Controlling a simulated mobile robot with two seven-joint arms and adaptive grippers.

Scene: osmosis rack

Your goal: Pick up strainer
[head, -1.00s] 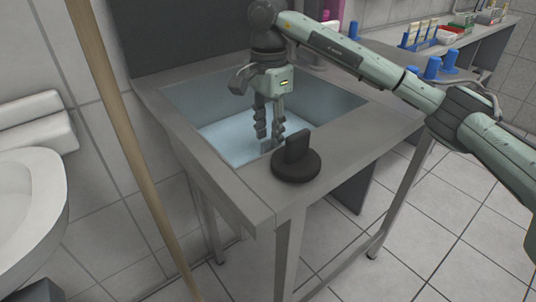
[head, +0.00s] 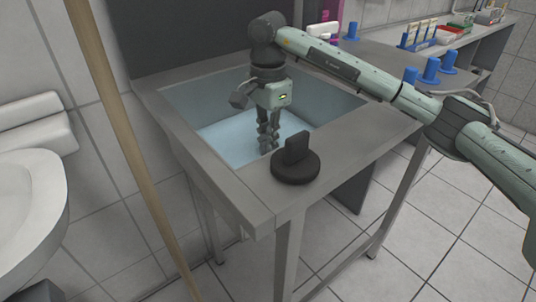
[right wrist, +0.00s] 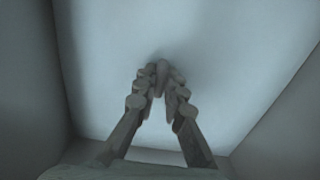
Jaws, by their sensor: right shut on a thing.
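My right gripper (head: 268,143) reaches down into the sink basin (head: 218,130), and its fingers have come together low in the basin. In the right wrist view the gripper (right wrist: 162,82) is shut on a small grey piece (right wrist: 163,70), which looks like the strainer's upright grip. The fingers hide most of it, and its base cannot be made out. The basin's pale floor lies just below the fingertips. My left gripper does not show.
A dark round piece with an upright tab (head: 296,160) stands on the sink's front rim, close to my right gripper. Basin walls surround the gripper. Blue holders (head: 431,70) stand on the bench behind my arm.

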